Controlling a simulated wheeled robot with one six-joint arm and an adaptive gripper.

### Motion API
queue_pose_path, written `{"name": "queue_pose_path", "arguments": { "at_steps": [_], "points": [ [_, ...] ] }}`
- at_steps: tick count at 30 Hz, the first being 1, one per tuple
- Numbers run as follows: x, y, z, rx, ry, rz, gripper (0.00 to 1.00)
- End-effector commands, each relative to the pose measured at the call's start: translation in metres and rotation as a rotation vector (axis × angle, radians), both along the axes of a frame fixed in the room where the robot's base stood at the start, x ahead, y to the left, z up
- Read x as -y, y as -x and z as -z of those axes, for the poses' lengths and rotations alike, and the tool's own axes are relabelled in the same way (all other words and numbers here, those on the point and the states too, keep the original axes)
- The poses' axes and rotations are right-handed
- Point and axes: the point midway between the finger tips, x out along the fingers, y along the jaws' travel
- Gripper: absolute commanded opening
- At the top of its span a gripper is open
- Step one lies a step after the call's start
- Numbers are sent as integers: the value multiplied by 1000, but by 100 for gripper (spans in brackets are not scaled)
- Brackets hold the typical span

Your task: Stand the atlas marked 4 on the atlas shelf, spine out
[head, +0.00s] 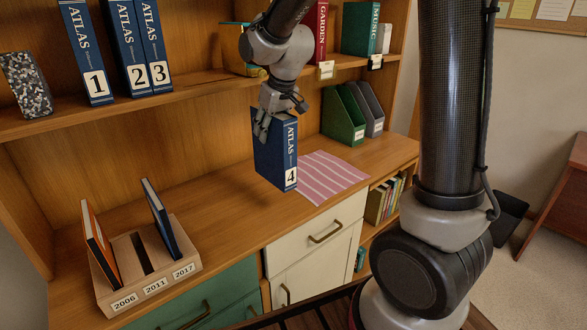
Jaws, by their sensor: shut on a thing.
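The blue atlas marked 4 (276,155) is held upright above the wooden counter, its spine with the white label 4 facing the camera. My gripper (275,118) is shut on the atlas at its top edge. The atlas's bottom appears to be above the counter, though the exact gap is hard to tell. The atlas shelf (190,92) is at the upper left. On it, atlases marked 1 (85,55), 2 (127,50) and 3 (153,48) stand with their spines out. Bare shelf shows to the right of atlas 3.
A speckled bookend-like block (26,84) stands left of atlas 1. On the counter are a wooden slotted rack (147,262) with two thin books, a pink striped cloth (325,176) and green and grey file holders (343,116). Red (318,35) and green (360,28) books stand upper right.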

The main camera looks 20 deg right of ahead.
Motion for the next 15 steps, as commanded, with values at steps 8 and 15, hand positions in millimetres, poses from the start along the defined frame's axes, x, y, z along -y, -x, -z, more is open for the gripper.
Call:
{"name": "queue_pose_path", "arguments": {
  "at_steps": [8,15],
  "points": [
    [-1,1,47,-1,0,-1,0],
    [-1,1,74,-2,0,-1,0]
  ]
}}
